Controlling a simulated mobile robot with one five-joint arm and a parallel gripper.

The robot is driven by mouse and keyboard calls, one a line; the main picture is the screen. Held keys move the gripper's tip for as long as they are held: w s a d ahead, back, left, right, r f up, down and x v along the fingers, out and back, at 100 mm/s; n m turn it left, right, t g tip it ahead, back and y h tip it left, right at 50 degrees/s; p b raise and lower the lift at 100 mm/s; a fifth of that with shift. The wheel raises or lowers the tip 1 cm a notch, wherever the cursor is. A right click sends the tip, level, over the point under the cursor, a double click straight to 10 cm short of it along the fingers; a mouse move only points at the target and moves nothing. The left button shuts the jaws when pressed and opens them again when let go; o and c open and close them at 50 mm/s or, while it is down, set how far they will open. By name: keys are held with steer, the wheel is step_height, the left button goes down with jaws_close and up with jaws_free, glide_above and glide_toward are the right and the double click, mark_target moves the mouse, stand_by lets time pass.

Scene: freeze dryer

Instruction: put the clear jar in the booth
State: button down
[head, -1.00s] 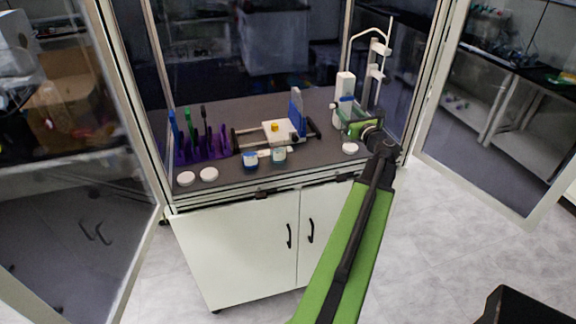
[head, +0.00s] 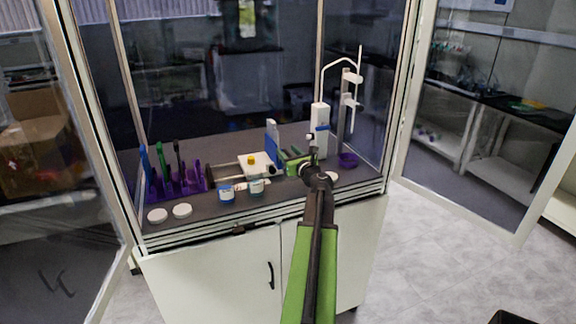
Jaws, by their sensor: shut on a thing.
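My gripper (head: 298,164) is inside the booth (head: 250,225), low over the right half of its dark floor. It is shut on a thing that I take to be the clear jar. The jaws and wrist hide most of it, so its outline and any contact with the floor cannot be told. The booth is a glass-walled enclosure on a white cabinet, open at the front. Two small jars stand near its front edge, left of my gripper: one with a blue label (head: 227,194) and a paler one (head: 257,187).
A purple rack (head: 180,184) with upright tools stands at the left. White lids (head: 182,210) lie near the front edge. A white device (head: 320,125), a stand (head: 347,100) and a purple bowl (head: 348,160) are behind or right of my gripper. Glass doors (head: 535,130) hang open at both sides.

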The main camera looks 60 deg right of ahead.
step_height(320, 180, down, 4)
steer(key=b, duration=0.4)
steer(key=shift+f, duration=0.15)
steer(key=shift+r, duration=0.2)
steer(key=shift+f, duration=0.15)
steer(key=c, duration=0.7)
jaws_free()
steer(key=shift+r+p, duration=0.3)
steer(key=shift+p, duration=0.05)
steer(key=v, duration=1.2)
steer(key=shift+f, duration=0.15)
